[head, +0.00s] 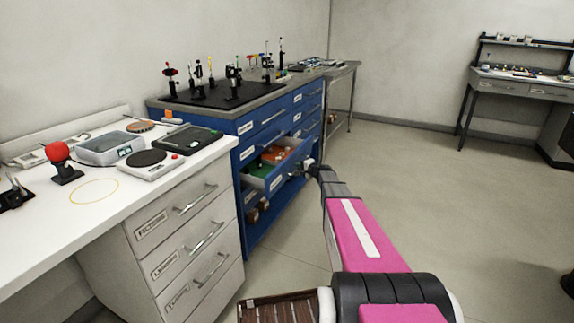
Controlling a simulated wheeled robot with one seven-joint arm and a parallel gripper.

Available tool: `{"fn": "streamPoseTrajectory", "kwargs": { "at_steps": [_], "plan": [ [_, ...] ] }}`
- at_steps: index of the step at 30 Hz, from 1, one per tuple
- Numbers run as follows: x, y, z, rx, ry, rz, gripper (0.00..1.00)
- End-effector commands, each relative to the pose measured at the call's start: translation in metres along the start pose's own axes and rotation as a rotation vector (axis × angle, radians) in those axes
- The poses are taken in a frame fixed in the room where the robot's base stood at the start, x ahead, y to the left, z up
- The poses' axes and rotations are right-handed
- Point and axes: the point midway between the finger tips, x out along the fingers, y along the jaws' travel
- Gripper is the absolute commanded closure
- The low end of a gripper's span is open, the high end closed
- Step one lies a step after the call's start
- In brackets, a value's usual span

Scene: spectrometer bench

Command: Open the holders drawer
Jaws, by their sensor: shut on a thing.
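A blue cabinet (245,229) stands left of the middle in the head view. One of its drawers (284,176) is pulled partly out, and green and orange-red things show inside it. The drawer has a pale label on its front, too small to read, so I cannot confirm that it is the holders drawer. My gripper (307,164) is at the right part of this drawer's front and is shut on its handle. The handle is mostly hidden by the gripper, and the fingertips are small in the view.
A dark breadboard (226,95) with several optical mounts lies on the cabinet top. A white bench (82,209) with closed drawers, a scale and a red ball stands at the near left. The floor (420,180) right of the cabinet is clear. Another bench (520,87) stands far right.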

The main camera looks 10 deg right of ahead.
Motion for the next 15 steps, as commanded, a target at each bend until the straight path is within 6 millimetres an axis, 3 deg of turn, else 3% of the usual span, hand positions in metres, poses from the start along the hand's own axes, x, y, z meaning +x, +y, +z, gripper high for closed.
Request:
{"fn": "streamPoseTrajectory", "kwargs": {
  "at_steps": [1,15],
  "plan": [
    [-0.017,0.003,-0.005,0.0,0.003,0.001,1.0],
    [-0.135,0.029,-0.055,0.001,0.004,0.001,1.0]
  ]
}}
